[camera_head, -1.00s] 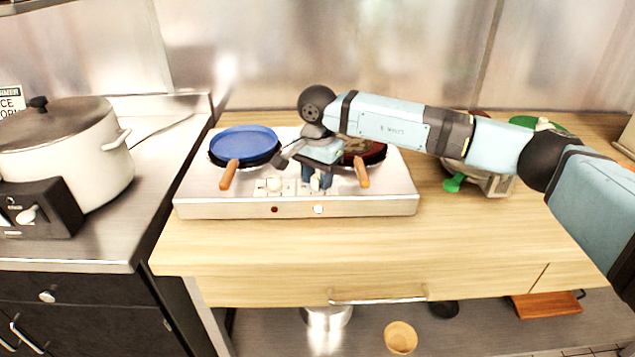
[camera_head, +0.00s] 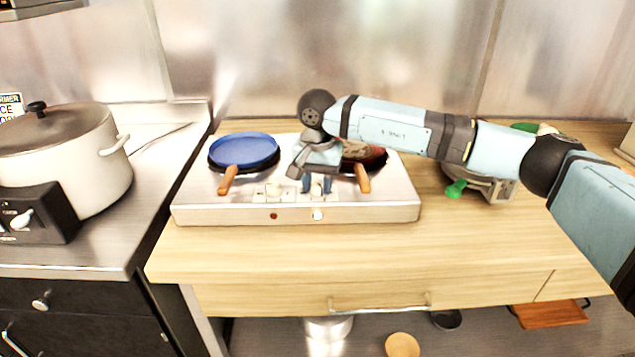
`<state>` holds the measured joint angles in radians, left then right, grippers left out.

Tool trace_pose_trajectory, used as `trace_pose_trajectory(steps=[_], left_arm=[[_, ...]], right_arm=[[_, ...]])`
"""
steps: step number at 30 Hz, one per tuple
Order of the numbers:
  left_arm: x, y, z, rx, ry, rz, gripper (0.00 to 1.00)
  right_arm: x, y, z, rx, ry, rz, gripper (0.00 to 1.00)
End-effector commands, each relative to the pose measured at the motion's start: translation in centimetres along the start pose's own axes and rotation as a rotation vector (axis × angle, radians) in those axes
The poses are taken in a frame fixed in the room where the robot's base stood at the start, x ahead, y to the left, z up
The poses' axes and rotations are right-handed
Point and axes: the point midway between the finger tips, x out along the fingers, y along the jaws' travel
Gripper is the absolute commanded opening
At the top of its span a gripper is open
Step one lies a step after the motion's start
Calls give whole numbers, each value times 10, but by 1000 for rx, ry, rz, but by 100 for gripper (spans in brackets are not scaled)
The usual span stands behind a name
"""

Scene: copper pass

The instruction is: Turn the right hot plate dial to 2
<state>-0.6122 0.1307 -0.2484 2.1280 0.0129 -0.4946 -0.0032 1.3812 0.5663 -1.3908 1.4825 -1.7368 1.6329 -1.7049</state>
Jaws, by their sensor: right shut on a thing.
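The hot plate (camera_head: 200,208) is a silver two-burner unit on the wooden counter. A blue pan (camera_head: 243,150) sits on its left burner, and a pan with dark red contents (camera_head: 372,160) sits on the right burner, partly hidden by my arm. The left dial (camera_head: 273,191) shows on the top near the front edge. My right gripper (camera_head: 317,188) points down over the right dial and is shut on it; the dial and its marks are mostly hidden, so its setting cannot be read. A red light and a bright light show on the front face. My left gripper is not in view.
A large white pot (camera_head: 75,155) with a lid stands on the steel counter at left, by a black control box (camera_head: 35,215). Brown pan handles (camera_head: 228,180) jut toward the front on both sides of the dials. A grey item with a green handle (camera_head: 480,185) sits at right. The front counter is clear.

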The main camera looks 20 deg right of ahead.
Motion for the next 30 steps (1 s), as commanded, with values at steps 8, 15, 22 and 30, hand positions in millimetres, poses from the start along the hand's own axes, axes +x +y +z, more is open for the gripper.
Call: trace_pose_trajectory(steps=[8, 15, 22, 30], left_arm=[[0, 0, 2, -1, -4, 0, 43], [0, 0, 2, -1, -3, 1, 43], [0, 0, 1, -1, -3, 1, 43], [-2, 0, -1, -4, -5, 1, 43]], right_arm=[[-1, 0, 0, 2, 1, -1, 61], [-1, 0, 0, 2, 1, -1, 61], [-22, 0, -1, 2, 3, -2, 61], [-84, 0, 0, 2, 3, -3, 61]])
